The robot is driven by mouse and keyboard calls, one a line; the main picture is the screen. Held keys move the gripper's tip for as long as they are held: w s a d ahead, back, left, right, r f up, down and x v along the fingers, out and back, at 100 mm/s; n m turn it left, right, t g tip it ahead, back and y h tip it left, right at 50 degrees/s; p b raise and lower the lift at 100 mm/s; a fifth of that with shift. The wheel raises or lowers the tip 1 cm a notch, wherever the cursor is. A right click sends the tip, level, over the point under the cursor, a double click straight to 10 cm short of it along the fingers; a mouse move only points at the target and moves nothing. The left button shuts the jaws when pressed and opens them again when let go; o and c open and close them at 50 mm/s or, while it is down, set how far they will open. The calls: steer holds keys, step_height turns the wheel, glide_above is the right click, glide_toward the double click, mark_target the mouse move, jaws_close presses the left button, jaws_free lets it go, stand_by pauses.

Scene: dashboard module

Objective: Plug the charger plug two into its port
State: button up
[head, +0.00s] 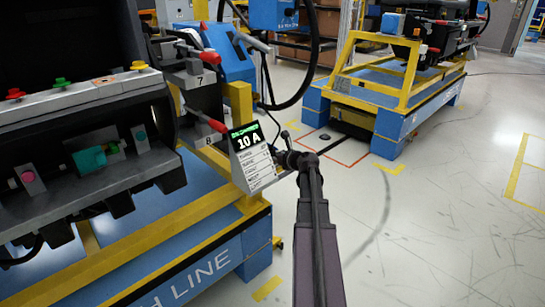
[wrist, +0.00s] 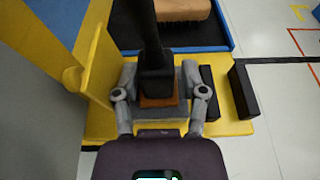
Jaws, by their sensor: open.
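In the wrist view, a black upright piece (wrist: 153,62) with an orange square base (wrist: 158,96) stands between my fingers; it may be the charger plug, but no label shows. My gripper (wrist: 160,78) is open, with one grey finger on each side of it. I cannot tell whether either finger touches it. In the head view, my gripper (head: 298,160) is beside the "10 A" sign panel (head: 252,158), and the plug cannot be made out there. I cannot identify its port in either view.
The dashboard module (head: 75,100) stands at left, with coloured knobs and a teal part (head: 90,160). Red-handled tools (head: 210,122) hang near the sign. Floor at right is clear, before a yellow-framed cart (head: 375,95).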

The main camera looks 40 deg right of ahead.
mark_target(271, 150)
steer(key=shift+a, duration=0.25)
step_height(271, 150, up, 5)
steer(key=p, duration=0.4)
steer(key=shift+f+p, duration=0.1)
steer(key=shift+p, duration=0.25)
steer(key=shift+d+r+p, duration=0.1)
steer(key=shift+r+p, duration=1.95)
